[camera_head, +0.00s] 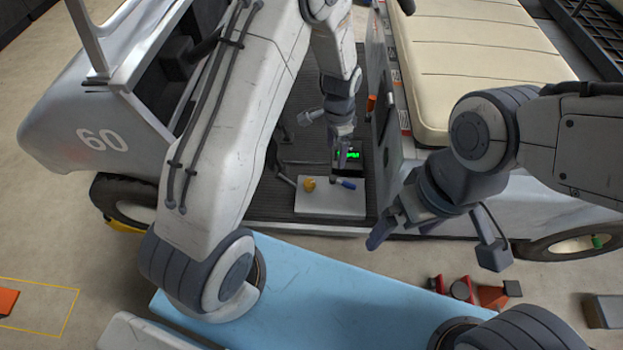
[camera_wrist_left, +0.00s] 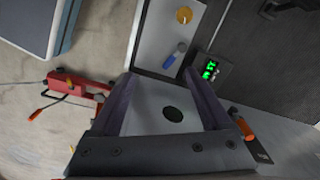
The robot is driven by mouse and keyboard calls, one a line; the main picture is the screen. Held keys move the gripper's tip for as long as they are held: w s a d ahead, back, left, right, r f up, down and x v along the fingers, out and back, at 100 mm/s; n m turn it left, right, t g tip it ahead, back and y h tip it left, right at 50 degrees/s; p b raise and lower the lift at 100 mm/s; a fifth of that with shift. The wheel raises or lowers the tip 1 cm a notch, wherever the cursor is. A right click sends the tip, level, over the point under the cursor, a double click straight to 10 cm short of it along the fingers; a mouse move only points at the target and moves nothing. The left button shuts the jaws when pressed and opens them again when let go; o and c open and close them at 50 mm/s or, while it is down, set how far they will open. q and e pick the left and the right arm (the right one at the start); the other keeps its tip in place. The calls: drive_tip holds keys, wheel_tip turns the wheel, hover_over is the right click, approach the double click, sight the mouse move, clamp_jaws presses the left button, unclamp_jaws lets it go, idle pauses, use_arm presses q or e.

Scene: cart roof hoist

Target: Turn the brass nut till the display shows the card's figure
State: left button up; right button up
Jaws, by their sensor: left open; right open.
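The brass nut (camera_head: 309,184) sits on a pale plate (camera_head: 330,204) on the cart's floor; it also shows in the left wrist view (camera_wrist_left: 184,15). A blue-handled part (camera_head: 346,184) is on the same plate, right of the nut. The display (camera_head: 348,156) is a dark box with green figures just behind the plate; it also shows in the left wrist view (camera_wrist_left: 209,70), too small to read surely. My left gripper (camera_head: 326,130) is open and empty, above and behind the plate. My right gripper (camera_head: 435,240) is open and empty, right of the plate. I cannot make out the card.
A blue surface (camera_head: 320,285) lies in front. Red and dark parts (camera_head: 462,289) lie on the floor at lower right. An orange handle (camera_wrist_left: 242,126) stands near the display.

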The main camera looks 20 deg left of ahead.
use_arm(q)
drive_tip(key=m, duration=0.1)
hover_over(310, 183)
wheel_tip(310, 183, down, 14)
drive_tip(key=shift+f+b, duration=0.15)
drive_tip(key=shift+b, duration=0.2)
wheel_tip(310, 183, down, 10)
drive_tip(key=shift+a+f+b, duration=0.1)
drive_tip(key=shift+b, duration=1.05)
clamp_jaws()
